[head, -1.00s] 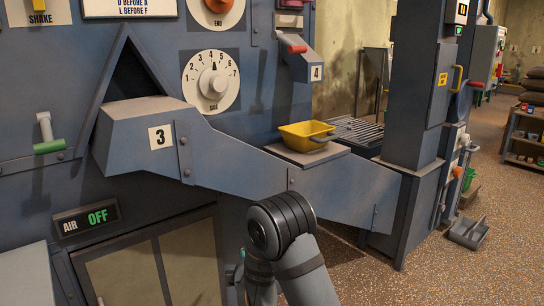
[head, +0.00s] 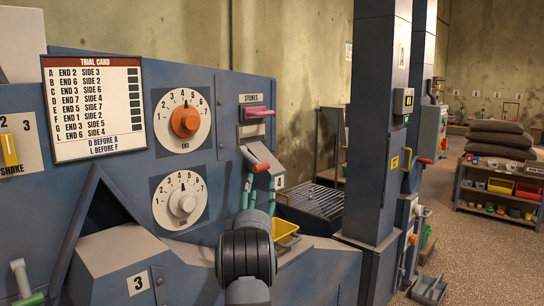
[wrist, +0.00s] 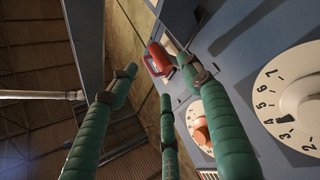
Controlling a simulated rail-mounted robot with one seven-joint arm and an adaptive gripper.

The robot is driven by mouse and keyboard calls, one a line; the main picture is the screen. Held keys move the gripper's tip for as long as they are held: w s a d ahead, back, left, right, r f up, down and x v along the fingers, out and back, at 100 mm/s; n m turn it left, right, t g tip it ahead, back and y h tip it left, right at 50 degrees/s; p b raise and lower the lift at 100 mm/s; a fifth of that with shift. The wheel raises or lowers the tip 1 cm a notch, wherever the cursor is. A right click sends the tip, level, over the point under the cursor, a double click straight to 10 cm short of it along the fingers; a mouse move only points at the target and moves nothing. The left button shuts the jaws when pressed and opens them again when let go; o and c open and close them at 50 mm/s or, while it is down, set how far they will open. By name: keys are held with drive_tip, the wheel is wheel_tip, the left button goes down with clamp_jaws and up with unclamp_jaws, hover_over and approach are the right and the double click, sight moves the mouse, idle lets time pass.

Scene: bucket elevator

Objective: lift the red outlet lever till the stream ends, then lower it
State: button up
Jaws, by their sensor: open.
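The red lever grip (head: 261,167) sticks out from the small grey-blue spout (head: 264,157) marked 4, right of the dials. My gripper (head: 262,183) has green fingers, spread open and pointing up just below the grip. In the wrist view a red grip (wrist: 158,58) shows just beyond the open fingertips of my gripper (wrist: 157,82), with nothing between them. Whether a finger touches it, I cannot tell. The yellow tray (head: 284,232) sits below the spout, partly hidden by my arm. No stream is visible.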

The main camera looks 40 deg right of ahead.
sight(260, 168)
drive_tip(key=p+x, duration=0.2)
drive_tip(key=x, duration=0.2)
drive_tip(key=r+p+x, duration=0.1)
drive_tip(key=p+x, duration=0.2)
drive_tip(key=x, duration=0.2)
drive_tip(key=shift+r, duration=0.1)
drive_tip(key=shift+w+d+r+p, duration=0.1)
drive_tip(key=shift+w+d+p, duration=0.2)
drive_tip(key=shift+w+p, duration=0.1)
drive_tip(key=shift+c, duration=0.3)
drive_tip(key=c, duration=1.1)
clamp_jaws()
